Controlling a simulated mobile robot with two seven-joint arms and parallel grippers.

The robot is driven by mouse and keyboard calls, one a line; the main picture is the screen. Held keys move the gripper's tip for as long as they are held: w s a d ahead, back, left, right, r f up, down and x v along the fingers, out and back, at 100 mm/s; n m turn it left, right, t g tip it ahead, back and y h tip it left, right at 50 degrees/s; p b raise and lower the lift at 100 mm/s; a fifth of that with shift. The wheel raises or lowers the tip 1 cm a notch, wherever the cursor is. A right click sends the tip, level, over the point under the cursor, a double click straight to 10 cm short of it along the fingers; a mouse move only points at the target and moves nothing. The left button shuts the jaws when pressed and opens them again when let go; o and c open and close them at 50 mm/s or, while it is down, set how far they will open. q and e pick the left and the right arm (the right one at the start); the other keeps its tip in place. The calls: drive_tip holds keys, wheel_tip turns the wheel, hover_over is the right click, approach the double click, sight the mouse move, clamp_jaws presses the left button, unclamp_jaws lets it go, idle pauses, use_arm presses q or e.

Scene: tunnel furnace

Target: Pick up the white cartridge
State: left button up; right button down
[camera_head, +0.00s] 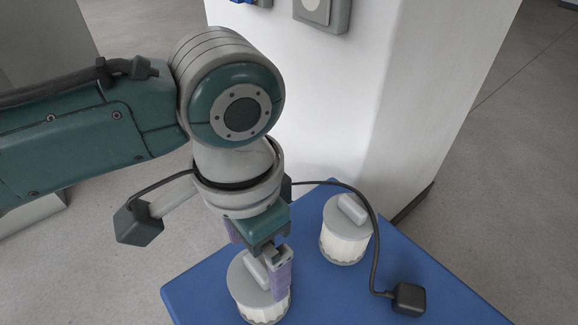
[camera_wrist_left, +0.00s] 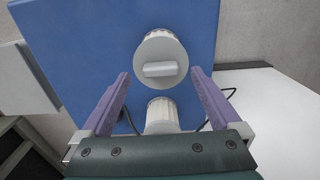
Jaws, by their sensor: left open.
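Two white cartridges with grey lids and raised bar handles stand upright on a blue table (camera_head: 185,298). The front cartridge (camera_head: 247,293) is partly covered by my left gripper (camera_head: 262,277) in the head view. The back cartridge (camera_head: 345,243) stands farther back to the right, near the white column. My left gripper points down, open, with purple fingers. In the left wrist view, the front cartridge (camera_wrist_left: 160,50) has its bar handle between and just beyond the fingertips. The other cartridge (camera_wrist_left: 162,112) is lower, partly hidden by the gripper body.
A white column (camera_head: 300,110) stands right behind the table, with a grey wall box (camera_head: 322,12) on it. A black box (camera_head: 408,298) on a black cable shows at the table's right side.

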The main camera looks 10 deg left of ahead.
use_arm(q)
wheel_tip(320, 180, down, 2)
drive_tip(key=shift+f, duration=0.1)
drive_tip(key=shift+a, duration=0.1)
clamp_jaws()
idle(0.7)
